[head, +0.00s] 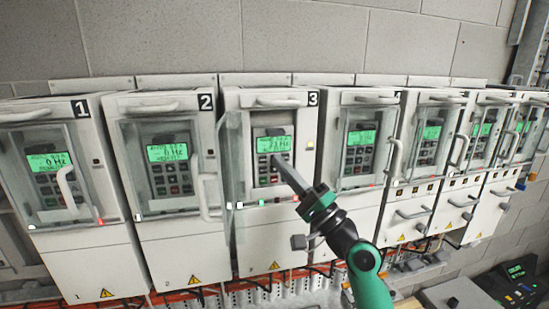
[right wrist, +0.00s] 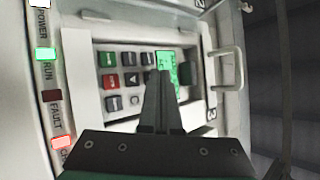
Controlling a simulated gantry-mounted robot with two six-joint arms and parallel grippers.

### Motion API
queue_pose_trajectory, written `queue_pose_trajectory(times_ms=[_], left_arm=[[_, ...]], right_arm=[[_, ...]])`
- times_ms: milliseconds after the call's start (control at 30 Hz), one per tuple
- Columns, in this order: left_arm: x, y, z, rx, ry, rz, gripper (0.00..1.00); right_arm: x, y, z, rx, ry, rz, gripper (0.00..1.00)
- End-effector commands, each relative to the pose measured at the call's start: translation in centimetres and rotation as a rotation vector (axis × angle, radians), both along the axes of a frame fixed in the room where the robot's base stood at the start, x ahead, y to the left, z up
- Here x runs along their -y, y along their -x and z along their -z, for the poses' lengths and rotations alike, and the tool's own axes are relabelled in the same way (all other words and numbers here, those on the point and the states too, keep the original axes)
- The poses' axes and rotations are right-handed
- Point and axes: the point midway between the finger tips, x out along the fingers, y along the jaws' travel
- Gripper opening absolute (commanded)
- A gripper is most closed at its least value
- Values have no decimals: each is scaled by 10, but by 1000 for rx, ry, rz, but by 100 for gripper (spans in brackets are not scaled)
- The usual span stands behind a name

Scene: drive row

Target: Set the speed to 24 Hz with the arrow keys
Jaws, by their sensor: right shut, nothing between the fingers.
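Drive 3 (head: 268,98) stands in the row with its clear cover (head: 229,180) swung open to the left. Its keypad panel has a lit green display (head: 275,145) with small text that seems to show a value in the twenties in Hz; the last digit is unclear. The keys (head: 264,170) sit below the display. My right gripper (head: 281,162) is shut and empty, its tips in front of the lower right of the panel. In the right wrist view the fingers (right wrist: 160,85) overlap the keys (right wrist: 112,80) and part of the display (right wrist: 166,65); contact cannot be told.
Drive 1 (head: 60,115) and drive 2 (head: 160,110) stand to the left, with more drives to the right (head: 360,100), behind clear covers with handles. In the right wrist view, status lamps (right wrist: 46,54) line the left edge and a handle (right wrist: 236,68) stands out at right.

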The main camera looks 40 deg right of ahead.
Motion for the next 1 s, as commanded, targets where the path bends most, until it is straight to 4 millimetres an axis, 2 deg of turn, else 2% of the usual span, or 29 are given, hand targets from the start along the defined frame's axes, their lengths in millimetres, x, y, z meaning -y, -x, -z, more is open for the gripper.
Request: queue_pose_trajectory(times_ms=[200,667,1000], left_arm=[[0,0,-12,0,0,0,44],[0,0,-10,0,0,0,44],[0,0,0,0,0,0,44]], right_arm=[[-5,9,-2,0,0,-1,0],[-6,10,0,1,0,-1,0],[-1,2,0,1,0,0,0]])
